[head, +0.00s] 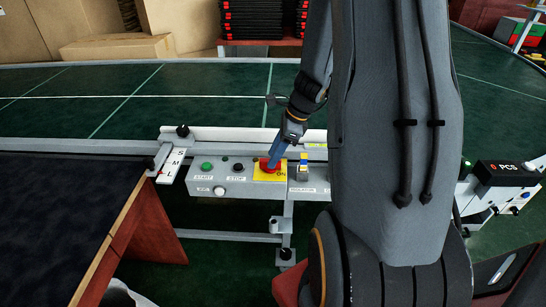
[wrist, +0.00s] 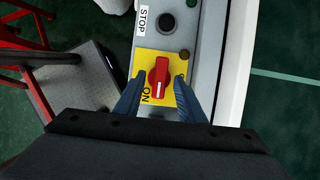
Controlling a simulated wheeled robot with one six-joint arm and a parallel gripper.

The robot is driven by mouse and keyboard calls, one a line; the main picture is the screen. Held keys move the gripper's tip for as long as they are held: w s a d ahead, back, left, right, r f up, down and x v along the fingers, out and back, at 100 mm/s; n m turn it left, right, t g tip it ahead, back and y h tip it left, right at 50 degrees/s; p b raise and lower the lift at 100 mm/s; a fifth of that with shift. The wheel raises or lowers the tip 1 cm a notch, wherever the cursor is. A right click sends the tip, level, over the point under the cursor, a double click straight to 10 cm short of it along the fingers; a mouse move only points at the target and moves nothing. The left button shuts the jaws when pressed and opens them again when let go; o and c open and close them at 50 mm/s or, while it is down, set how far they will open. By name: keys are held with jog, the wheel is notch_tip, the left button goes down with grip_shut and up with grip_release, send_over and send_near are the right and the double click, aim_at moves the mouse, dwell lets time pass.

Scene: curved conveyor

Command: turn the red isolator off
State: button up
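The red isolator (wrist: 160,73) is a rotary knob on a yellow plate (wrist: 143,65) on the grey control panel. Its grip lies lengthwise in the wrist view, with a pale mark toward the printed ON label (wrist: 146,93). In the head view the red isolator (head: 265,167) is partly hidden by my finger. My gripper (wrist: 157,82) is open, one blue finger on each side of the knob, with visible gaps. In the head view my gripper (head: 275,156) points down at the yellow plate; the far finger is hidden.
A green START button (head: 207,166) and a black STOP button (head: 238,167) sit left of the isolator. A blue-and-yellow part (head: 303,168) stands just right of it. The green conveyor (head: 180,95) runs behind; a dark-topped table (head: 60,215) stands at left.

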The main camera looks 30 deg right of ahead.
jog(key=shift+w+a+f, duration=0.15)
jog(key=shift+a+f, duration=0.05)
jog(key=shift+f, duration=0.4)
grip_shut()
